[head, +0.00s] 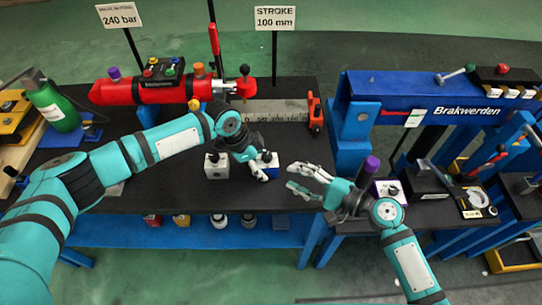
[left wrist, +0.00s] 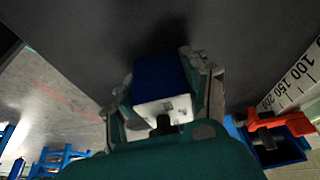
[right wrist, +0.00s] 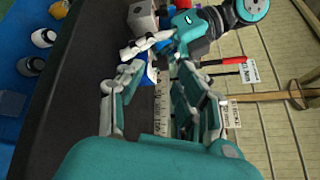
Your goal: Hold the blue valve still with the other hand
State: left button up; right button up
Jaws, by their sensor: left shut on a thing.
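The blue valve (head: 271,158) is a small block with a blue body and a white face, near the front edge of the dark bench. My left gripper (head: 261,166) is shut on it. In the left wrist view the valve (left wrist: 160,83) sits between the two fingers, its white face with a dark fitting toward my palm. My right gripper (head: 296,180) is open and empty, just right of the valve and apart from it. In the right wrist view the valve (right wrist: 152,74) shows beyond the open fingers, partly covered by my left fingers.
A grey block (head: 216,167) stands left of the valve. Behind are a red cylinder (head: 150,91), a steel ruler (head: 275,110) and a red clamp-like part (head: 316,114). A blue press frame (head: 425,95) stands right. A lower blue shelf (head: 190,233) holds several small parts.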

aim_at(271, 158)
jog(key=m, duration=0.2)
jog(key=m+t, duration=0.1)
jog(key=m, duration=0.1)
jog(key=d+m, duration=0.1)
jog(key=m, duration=0.2)
jog(key=shift+s+f, duration=0.25)
jog(key=m, duration=0.2)
jog(key=d+m+t, duration=0.1)
jog(key=m, duration=0.2)
jog(key=shift+s+d+f+m+y, duration=0.1)
jog(key=shift+d+f+m+y, duration=0.1)
jog(key=shift+m+y, duration=0.1)
jog(key=shift+m, duration=0.3)
jog(key=x, duration=1.2)
jog(key=shift+d+r, duration=0.1)
jog(key=shift+r, duration=0.05)
